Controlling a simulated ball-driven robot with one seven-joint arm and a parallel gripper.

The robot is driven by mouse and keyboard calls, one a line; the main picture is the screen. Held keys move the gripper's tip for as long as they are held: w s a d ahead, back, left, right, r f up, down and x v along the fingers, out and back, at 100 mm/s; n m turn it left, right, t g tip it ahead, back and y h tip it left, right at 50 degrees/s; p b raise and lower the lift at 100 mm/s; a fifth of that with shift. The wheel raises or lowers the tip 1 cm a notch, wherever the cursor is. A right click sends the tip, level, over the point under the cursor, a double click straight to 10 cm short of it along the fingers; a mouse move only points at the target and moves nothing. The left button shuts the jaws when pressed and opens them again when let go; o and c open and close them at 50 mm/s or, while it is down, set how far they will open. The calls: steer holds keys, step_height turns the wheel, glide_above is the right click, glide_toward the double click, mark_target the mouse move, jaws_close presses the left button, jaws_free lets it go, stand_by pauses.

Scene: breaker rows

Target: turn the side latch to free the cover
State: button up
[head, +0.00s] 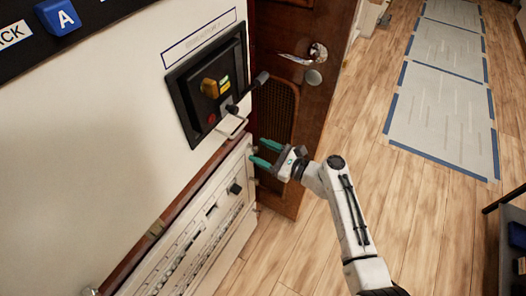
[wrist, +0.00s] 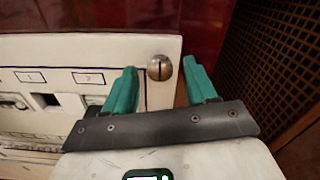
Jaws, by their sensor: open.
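In the wrist view the cover's end (wrist: 105,55) fills the left side. A round, slotted metal latch (wrist: 160,69) sits at its right edge. My gripper (head: 261,153) is open at the cover's upper right end. In the wrist view its two teal fingers (wrist: 162,84) show on either side of the latch, with space at both sides. I cannot tell how deep they reach. The latch is not clear in the head view.
A black-framed switch box (head: 210,85) with a lever is on the wall above the cover. A wooden door (head: 290,90) with a handle stands just behind my gripper. The wooden floor on the right is open, with taped grey mats (head: 440,115). A dark shelf (head: 505,235) stands at the right edge.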

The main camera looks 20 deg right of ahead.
steer(key=c, duration=1.1)
steer(key=shift+o, duration=0.2)
steer(key=shift+n+b, duration=0.35)
steer(key=shift+n, duration=0.05)
steer(key=n+b, duration=1.4)
steer(key=n, duration=0.3)
